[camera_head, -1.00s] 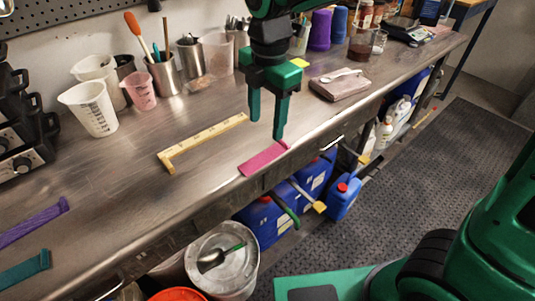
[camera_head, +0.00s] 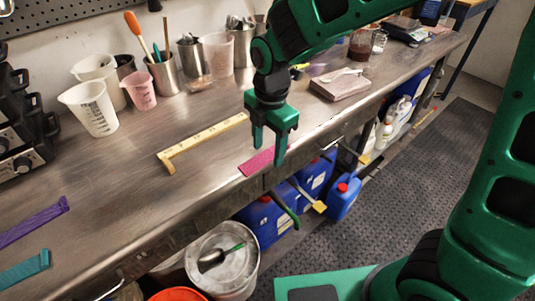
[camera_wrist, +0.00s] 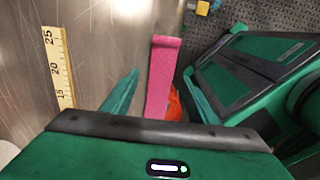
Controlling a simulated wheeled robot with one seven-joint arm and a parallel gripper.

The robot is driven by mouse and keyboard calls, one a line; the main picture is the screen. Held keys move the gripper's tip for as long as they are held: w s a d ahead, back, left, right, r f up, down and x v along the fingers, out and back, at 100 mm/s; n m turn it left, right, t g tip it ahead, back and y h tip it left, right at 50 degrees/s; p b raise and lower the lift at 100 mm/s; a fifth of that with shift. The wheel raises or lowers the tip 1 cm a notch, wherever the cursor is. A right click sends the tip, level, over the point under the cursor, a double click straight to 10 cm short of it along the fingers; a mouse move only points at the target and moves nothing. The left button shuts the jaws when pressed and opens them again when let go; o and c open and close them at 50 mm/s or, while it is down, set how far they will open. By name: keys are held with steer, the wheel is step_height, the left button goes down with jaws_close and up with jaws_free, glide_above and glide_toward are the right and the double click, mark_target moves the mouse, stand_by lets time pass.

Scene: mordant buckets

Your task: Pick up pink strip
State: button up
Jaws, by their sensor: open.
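The pink strip (camera_head: 257,161) lies flat on the steel bench near its front edge. Its right end is partly hidden behind my gripper in the head view. It also shows in the wrist view (camera_wrist: 162,75), running up from between the jaws. My gripper (camera_head: 267,156) points down above the strip's right end, jaws apart and empty. In the wrist view, the left finger (camera_wrist: 120,97) is left of the strip and the right finger is close to its right side. I cannot tell the exact height above the strip.
A yellow ruler (camera_head: 206,138) lies behind and left of the strip. Purple (camera_head: 34,222) and teal (camera_head: 24,270) strips lie at the far left. Beakers (camera_head: 93,108) line the wall. Blue jugs (camera_head: 263,221) stand below the bench edge.

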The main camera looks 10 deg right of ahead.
steer(key=c, duration=1.2)
steer(key=shift+r, duration=0.15)
